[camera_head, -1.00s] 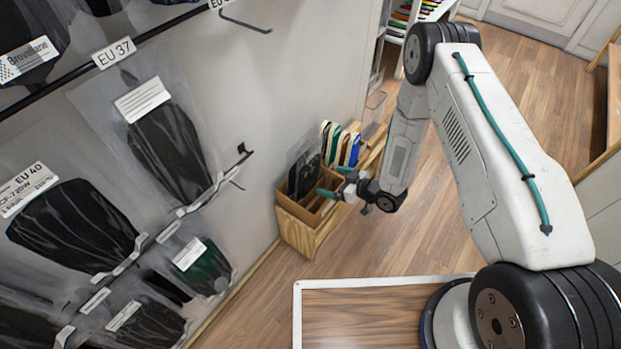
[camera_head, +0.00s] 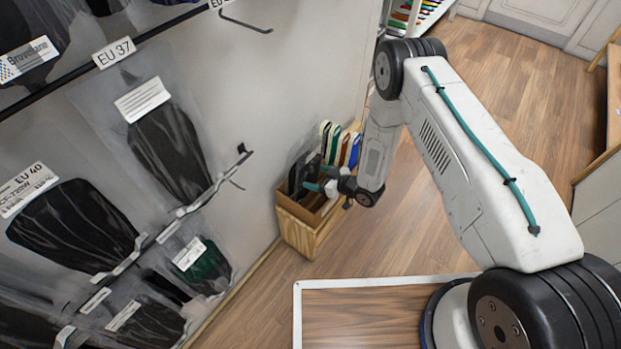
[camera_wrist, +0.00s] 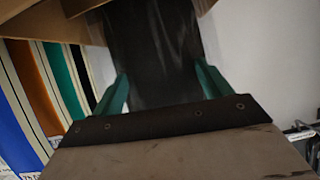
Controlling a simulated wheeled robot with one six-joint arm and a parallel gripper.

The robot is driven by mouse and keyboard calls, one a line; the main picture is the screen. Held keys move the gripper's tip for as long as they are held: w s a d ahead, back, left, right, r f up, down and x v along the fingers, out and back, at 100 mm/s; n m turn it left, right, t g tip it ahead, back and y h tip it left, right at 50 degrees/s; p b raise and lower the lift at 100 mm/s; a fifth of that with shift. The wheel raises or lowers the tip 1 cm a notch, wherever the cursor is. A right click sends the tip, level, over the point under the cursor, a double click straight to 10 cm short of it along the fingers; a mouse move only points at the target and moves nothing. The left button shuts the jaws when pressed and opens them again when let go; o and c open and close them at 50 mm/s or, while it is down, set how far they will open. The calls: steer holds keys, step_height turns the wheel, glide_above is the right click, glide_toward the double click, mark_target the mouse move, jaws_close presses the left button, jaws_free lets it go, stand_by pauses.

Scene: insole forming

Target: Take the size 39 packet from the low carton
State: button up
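The low carton (camera_head: 283,202) stands on the floor against the wall, held in a wooden box. A dark packet (camera_head: 297,172) stands upright in it, and other dark packets may be behind it. Its size label cannot be read. My gripper (camera_head: 318,180) is over the carton at the packet's right side. In the wrist view my gripper's two teal fingers (camera_wrist: 162,82) are spread apart, one at each side of a black packet (camera_wrist: 150,45). I cannot see them pressing on it. The packet's lower part is hidden by the gripper body and carton.
Coloured insoles (camera_head: 341,145) stand in the rear part of the box; they also show at left in the wrist view (camera_wrist: 35,85). The wall rack at left holds several hanging packets (camera_head: 168,150). A white-edged board (camera_head: 350,325) lies in front. Floor (camera_head: 440,150) is open at right.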

mark_target(312, 154)
stand_by(0.3)
step_height(312, 154, up, 12)
steer(key=shift+f, duration=0.15)
steer(key=s+d, duration=1)
steer(key=d, duration=0.4)
steer(key=shift+s+d, duration=0.3)
steer(key=shift+s, duration=0.05)
steer(key=shift+w, duration=0.1)
stand_by(0.8)
